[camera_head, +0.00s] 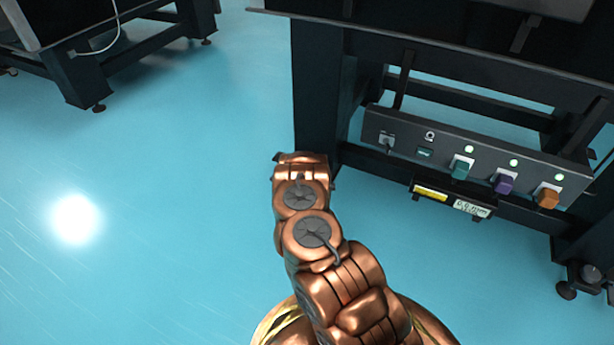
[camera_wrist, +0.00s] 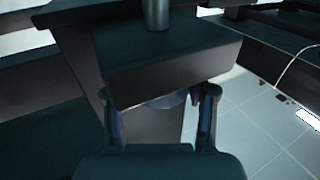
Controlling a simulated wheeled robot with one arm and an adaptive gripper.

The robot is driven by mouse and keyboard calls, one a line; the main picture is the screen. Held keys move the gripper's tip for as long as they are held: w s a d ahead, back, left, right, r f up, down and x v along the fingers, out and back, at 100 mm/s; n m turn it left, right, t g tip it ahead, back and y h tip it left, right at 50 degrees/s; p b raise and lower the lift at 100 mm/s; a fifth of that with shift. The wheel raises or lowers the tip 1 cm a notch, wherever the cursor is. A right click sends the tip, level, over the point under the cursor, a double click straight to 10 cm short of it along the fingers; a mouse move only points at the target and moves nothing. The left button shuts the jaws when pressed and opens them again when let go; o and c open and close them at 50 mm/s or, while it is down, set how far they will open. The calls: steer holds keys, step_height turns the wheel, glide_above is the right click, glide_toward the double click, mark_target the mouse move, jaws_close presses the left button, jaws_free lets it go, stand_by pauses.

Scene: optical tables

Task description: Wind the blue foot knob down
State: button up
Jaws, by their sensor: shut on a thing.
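In the wrist view the foot knob (camera_wrist: 167,101) shows as a dim blue-grey rounded disc under the dark block at the foot of a table leg. My gripper (camera_wrist: 162,95) has one finger on each side of it and is shut on it. Only part of the knob shows; the block hides its top, and the light is too dim to judge its colour well. In the head view my arm reaches down to the bottom of the near left table leg (camera_head: 318,100), and it hides the knob and the fingers.
A control panel (camera_head: 480,160) with teal, purple and orange switches and green lights spans the frame right of my arm. A small display (camera_head: 468,207) hangs below it. Another foot (camera_head: 592,274) stands at the right. A second table (camera_head: 75,75) is at the far left. Blue floor at left is clear.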

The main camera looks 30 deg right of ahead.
steer(key=shift+m+h, duration=0.3)
steer(key=shift+h, duration=0.1)
steer(key=o, duration=0.9)
steer(key=shift+v, duration=5.9)
steer(key=shift+a+r, duration=0.2)
